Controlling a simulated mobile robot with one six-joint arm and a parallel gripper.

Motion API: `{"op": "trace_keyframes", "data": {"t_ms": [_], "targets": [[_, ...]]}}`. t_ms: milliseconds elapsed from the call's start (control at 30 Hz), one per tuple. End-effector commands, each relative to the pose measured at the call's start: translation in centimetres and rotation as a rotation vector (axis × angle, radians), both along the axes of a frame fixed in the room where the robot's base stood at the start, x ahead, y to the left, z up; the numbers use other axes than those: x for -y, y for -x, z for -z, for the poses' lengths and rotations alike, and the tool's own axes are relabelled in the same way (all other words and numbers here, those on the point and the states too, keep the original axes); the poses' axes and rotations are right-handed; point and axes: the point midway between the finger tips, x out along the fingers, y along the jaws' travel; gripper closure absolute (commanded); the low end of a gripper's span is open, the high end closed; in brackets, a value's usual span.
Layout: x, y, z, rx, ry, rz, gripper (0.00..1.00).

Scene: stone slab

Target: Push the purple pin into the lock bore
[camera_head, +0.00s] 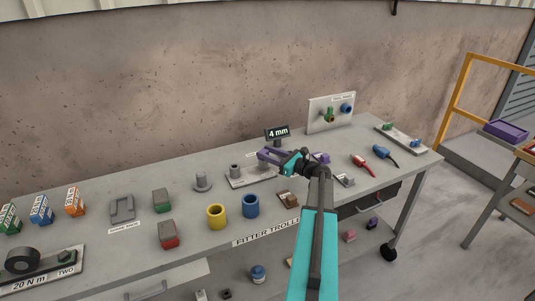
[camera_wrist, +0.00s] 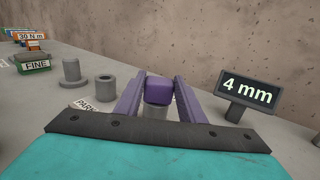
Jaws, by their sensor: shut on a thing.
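My gripper (camera_wrist: 158,92) is shut on the purple pin (camera_wrist: 160,86), whose blocky head shows between its purple fingers in the wrist view. A grey cylinder (camera_wrist: 156,114) shows just below the head; I cannot tell whether it is the lock bore or part of the pin, nor how deep the pin sits. In the head view, my gripper (camera_head: 267,156) is over the right part of a grey plate (camera_head: 248,180). A grey hollow post (camera_head: 235,171) stands on the plate's left, beside a label partly reading PARK in the wrist view; this post (camera_wrist: 105,88) looks empty there.
A "4 mm" display (camera_head: 277,133) stands close behind my gripper. A grey stepped post (camera_head: 202,181) is left of the plate. Yellow (camera_head: 217,217) and blue (camera_head: 250,206) cylinders stand in front. A purple object (camera_head: 320,157) lies right of my gripper.

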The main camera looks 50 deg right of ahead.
Motion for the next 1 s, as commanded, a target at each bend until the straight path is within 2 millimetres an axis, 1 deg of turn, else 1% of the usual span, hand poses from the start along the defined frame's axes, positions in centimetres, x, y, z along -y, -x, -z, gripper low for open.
{"op": "trace_keyframes", "data": {"t_ms": [33, 133, 167, 467, 667, 767, 1000], "targets": [[0.0, 0.0, 0.0, 0.001, 0.000, 0.000, 0.61], [0.0, 0.0, 0.0, 0.001, 0.000, 0.000, 0.44], [0.0, 0.0, 0.0, 0.001, 0.000, 0.000, 0.43], [0.0, 0.1, 0.1, 0.000, 0.000, 0.000, 0.43], [0.2, 1.0, 0.1, 0.000, 0.000, 0.002, 0.43], [0.3, 2.0, 0.2, 0.000, -0.001, 0.002, 0.43], [0.8, 5.5, 0.2, 0.000, 0.001, 0.003, 0.43]]}}
